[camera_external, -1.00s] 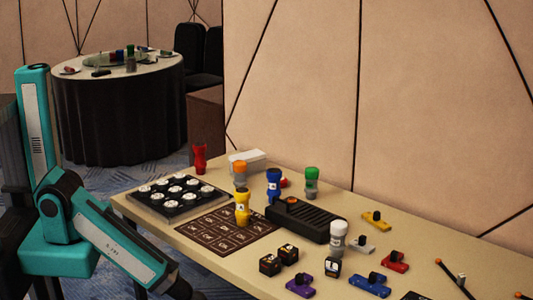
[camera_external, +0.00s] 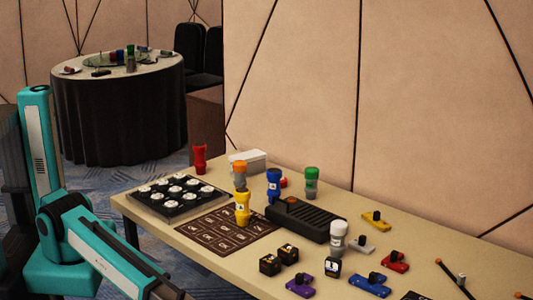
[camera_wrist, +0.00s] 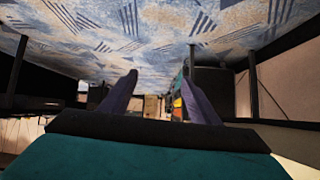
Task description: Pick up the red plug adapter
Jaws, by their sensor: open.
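Two red things on the long table could be the red plug adapter, and I cannot tell which is. One is an upright, waisted red piece (camera_external: 199,159) at the far left end, behind a black tray. The other is a flat red piece with a black knob (camera_external: 396,261) near the right front. My gripper (camera_wrist: 160,99) is open and empty in the wrist view, its two fingers apart over patterned carpet. In the external view the gripper is out of frame, with my forearm low at the left, apart from both red pieces.
The long table (camera_external: 222,262) also carries a black tray (camera_external: 178,197) of white discs, a brown grid board (camera_external: 212,240), a black device (camera_external: 310,220), upright coloured pieces and several flat knobbed pieces. A round black-draped table (camera_external: 120,115) stands behind. Carpet lies between.

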